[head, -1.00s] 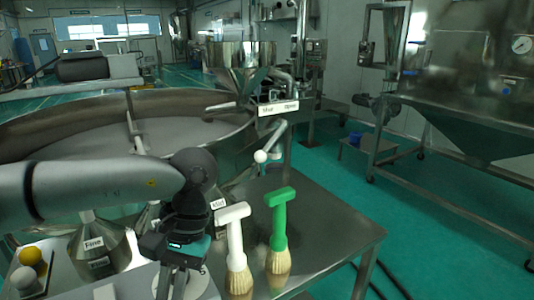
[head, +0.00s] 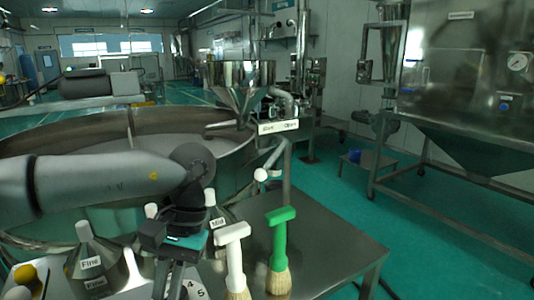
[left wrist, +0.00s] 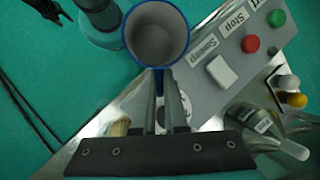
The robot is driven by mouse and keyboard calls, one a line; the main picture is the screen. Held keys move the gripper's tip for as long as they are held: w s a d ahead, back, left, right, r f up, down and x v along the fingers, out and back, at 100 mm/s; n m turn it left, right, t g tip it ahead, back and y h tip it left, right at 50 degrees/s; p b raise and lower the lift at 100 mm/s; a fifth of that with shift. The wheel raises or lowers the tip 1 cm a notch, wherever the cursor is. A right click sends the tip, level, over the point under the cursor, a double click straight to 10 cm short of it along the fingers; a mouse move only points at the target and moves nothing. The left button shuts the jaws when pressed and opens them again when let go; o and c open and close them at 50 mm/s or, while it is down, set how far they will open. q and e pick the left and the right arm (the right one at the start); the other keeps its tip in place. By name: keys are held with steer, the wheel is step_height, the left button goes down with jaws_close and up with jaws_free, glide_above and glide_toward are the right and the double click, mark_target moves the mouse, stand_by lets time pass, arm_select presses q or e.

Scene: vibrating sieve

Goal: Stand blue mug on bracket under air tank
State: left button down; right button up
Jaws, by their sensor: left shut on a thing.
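The blue mug (left wrist: 157,35) shows from above in the left wrist view, with a blue rim and a pale grey, empty inside. My left gripper (left wrist: 154,85) is shut on it at its near side. In the head view my left gripper (head: 172,275) points down over the front of the steel table, and the mug is hidden there. A steel tank with a gauge (head: 517,62) stands at the right. A low steel shelf (head: 367,163) sits left of and below it, with a small blue object (head: 355,155) on it. Which part is the bracket, I cannot tell.
A white brush (head: 233,255) and a green brush (head: 280,250) stand close right of my gripper. A round sieve (head: 100,135) lies behind. Labelled flasks (head: 95,262) stand left. A button panel (left wrist: 228,60) is near the mug. Open green floor lies right of the table.

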arm_select(q)
steer(key=s+f, duration=0.2)
steer(key=shift+s+f, duration=0.2)
steer(key=shift+f, duration=0.2)
stand_by(0.5)
